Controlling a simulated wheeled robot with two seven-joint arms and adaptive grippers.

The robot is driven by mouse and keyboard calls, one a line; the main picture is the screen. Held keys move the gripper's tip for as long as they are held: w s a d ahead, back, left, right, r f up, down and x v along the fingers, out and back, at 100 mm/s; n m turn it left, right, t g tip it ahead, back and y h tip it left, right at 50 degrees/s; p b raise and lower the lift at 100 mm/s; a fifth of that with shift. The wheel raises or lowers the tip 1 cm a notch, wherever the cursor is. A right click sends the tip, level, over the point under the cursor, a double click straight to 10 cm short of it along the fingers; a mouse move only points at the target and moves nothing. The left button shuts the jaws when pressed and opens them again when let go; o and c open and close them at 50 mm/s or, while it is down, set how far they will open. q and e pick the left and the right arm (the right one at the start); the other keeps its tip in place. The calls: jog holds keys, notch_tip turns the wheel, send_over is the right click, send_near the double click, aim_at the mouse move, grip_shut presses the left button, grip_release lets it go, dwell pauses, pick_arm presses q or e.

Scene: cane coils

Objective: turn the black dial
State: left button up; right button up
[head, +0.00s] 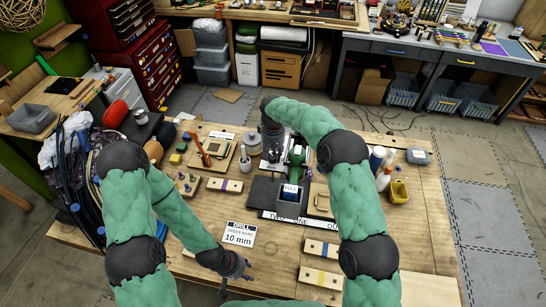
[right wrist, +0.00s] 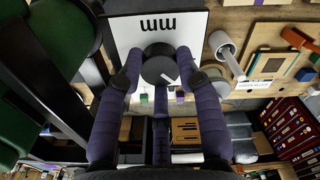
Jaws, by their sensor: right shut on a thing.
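The black dial (right wrist: 160,71) is a round knob with a short white mark, in front of a white panel (right wrist: 125,30) with "mm" upside down in the right wrist view. My right gripper (right wrist: 160,80) has its purple fingers closed around the dial. In the head view my right gripper (head: 272,150) points down beside the green drill press (head: 297,155); the dial is not clear there. My left gripper (head: 236,278) is low over the front of the bench, with its fingers apart and nothing seen between them.
A red drawer cabinet (head: 155,60) stands behind.

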pick_arm(q)
jog(key=shift+f+b, duration=0.4)
jog(key=shift+f, duration=0.1)
pick_arm(e)
jog(key=shift+n, duration=1.5)
jog(key=o, duration=1.2)
jog(key=shift+c, duration=0.2)
